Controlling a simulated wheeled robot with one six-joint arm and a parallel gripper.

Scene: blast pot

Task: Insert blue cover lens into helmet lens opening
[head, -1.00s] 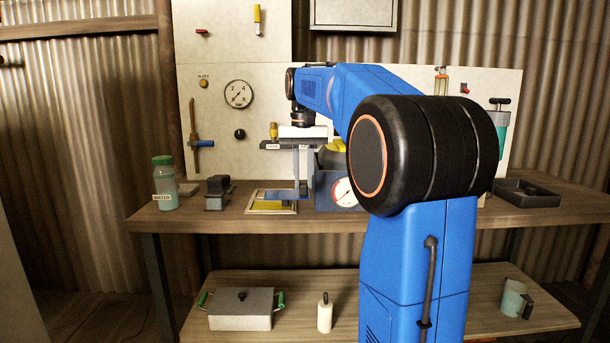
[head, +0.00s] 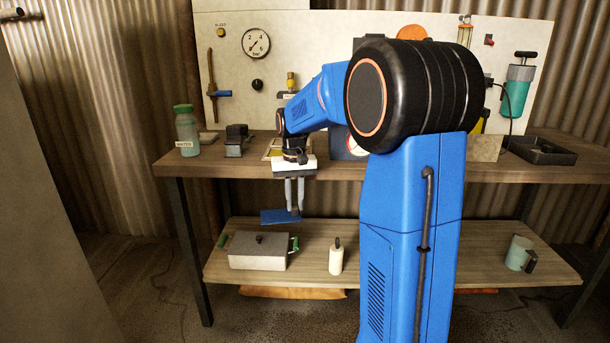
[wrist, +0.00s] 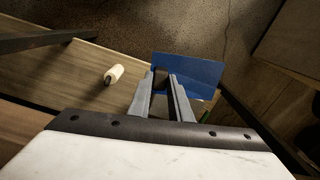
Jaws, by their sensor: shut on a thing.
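The blue cover lens (head: 273,217) is a flat, thin blue plate held in front of the bench, below its top and above the lower shelf. My gripper (head: 295,211) points down and is shut on the lens near its right end. In the wrist view, the fingertips (wrist: 163,76) grip the lens (wrist: 201,70), and most of it extends to the right of them. I cannot clearly make out the helmet or its lens opening; my arm covers part of the bench top.
The workbench top (head: 230,168) is just behind my gripper. A grey box (head: 257,251) and a white bottle (head: 336,258) stand on the lower shelf (head: 400,262). A water jar (head: 186,130) stands at the bench's left end, and a dark tray (head: 540,150) lies at right.

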